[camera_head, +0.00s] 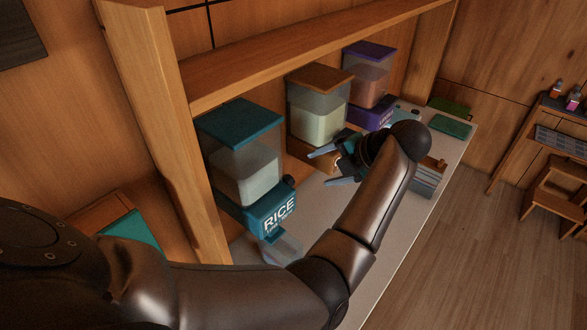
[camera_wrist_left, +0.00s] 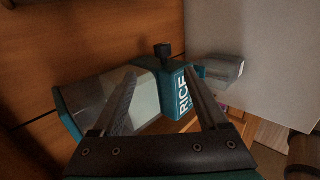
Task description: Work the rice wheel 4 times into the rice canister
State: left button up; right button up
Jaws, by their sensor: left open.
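The rice dispenser (camera_head: 240,178) has a teal lid, a clear hopper with pale grain and a teal base marked RICE. It also shows tilted in the left wrist view (camera_wrist_left: 182,95). Its wheel is a small dark knob (camera_head: 289,181) on the side of the base; in the left wrist view the knob (camera_wrist_left: 163,50) lies just beyond the fingertips. The clear rice canister (camera_head: 284,247) stands below the front of the dispenser and shows in the left wrist view too (camera_wrist_left: 224,68). My left gripper (camera_head: 326,168) is open and empty, to the right of the knob and apart from it.
A dispenser with an orange-brown lid (camera_head: 319,110) and one with a purple base (camera_head: 371,88) stand farther along the counter (camera_head: 389,250). A wooden shelf board (camera_head: 300,62) runs above them. A green item (camera_head: 450,125) lies at the counter's far end.

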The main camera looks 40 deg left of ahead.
aim_at(291, 181)
pick_arm(q)
jog(key=x, duration=0.7)
jog(key=p+x, duration=0.1)
jog(key=x, duration=0.6)
jog(key=shift+s+f, duration=0.2)
jog(key=shift+f, duration=0.3)
pick_arm(e)
jog(key=shift+s+d+r, duration=0.2)
jog(key=shift+s+r, duration=0.5)
pick_arm(q)
grip_shut()
